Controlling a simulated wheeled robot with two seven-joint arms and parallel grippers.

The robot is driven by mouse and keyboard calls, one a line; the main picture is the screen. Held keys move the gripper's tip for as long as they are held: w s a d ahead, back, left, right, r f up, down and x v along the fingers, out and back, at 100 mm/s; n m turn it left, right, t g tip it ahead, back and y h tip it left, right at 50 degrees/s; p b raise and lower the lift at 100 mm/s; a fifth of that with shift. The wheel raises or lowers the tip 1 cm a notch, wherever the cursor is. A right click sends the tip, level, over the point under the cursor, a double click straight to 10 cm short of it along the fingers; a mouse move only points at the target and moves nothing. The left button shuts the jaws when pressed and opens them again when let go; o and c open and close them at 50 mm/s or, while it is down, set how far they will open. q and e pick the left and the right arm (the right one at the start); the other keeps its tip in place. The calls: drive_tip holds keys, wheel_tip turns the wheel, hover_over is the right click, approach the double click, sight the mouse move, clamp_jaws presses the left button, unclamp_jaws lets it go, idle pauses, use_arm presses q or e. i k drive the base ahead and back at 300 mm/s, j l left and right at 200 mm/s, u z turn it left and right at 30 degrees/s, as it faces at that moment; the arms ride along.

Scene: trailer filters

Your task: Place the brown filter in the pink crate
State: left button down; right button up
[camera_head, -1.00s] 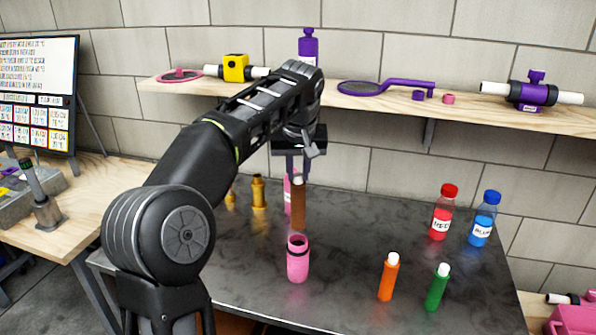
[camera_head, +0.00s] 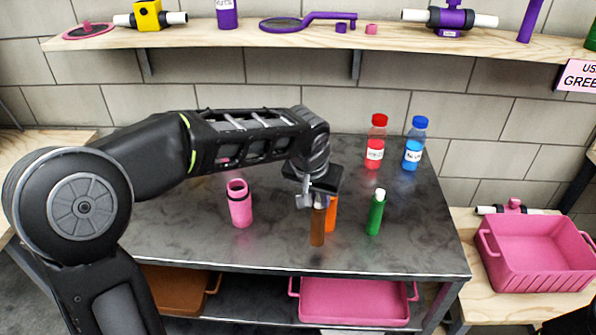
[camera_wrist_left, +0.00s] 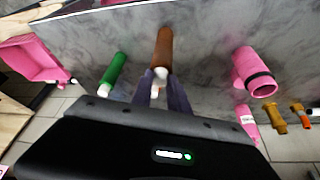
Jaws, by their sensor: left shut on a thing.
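The brown filter (camera_head: 317,228) is a slim brown cylinder, upright below my left gripper (camera_head: 318,203), which is shut on its top end. It hangs above the dark table, in front of the orange filter. In the left wrist view the brown filter (camera_wrist_left: 163,48) shows between the purple fingers (camera_wrist_left: 162,92). One pink crate (camera_head: 535,256) stands on the wooden table at the right; it also shows at the left of the wrist view (camera_wrist_left: 38,62). Another pink crate (camera_head: 352,304) is on the shelf under the dark table. My right gripper is not in view.
The orange filter (camera_head: 331,214) is partly hidden behind the brown one. A green filter (camera_head: 376,212) stands to its right, a pink container (camera_head: 239,204) to its left. Red (camera_head: 375,142) and blue (camera_head: 415,144) bottles stand behind. A brown crate (camera_head: 178,284) is on the lower shelf.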

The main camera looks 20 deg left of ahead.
sight(526, 263)
drive_tip(key=z, duration=1.8)
drive_tip(key=i+j, duration=0.1)
drive_tip(key=i, duration=0.5)
drive_tip(key=i+j, duration=0.1)
drive_tip(key=i, duration=0.55)
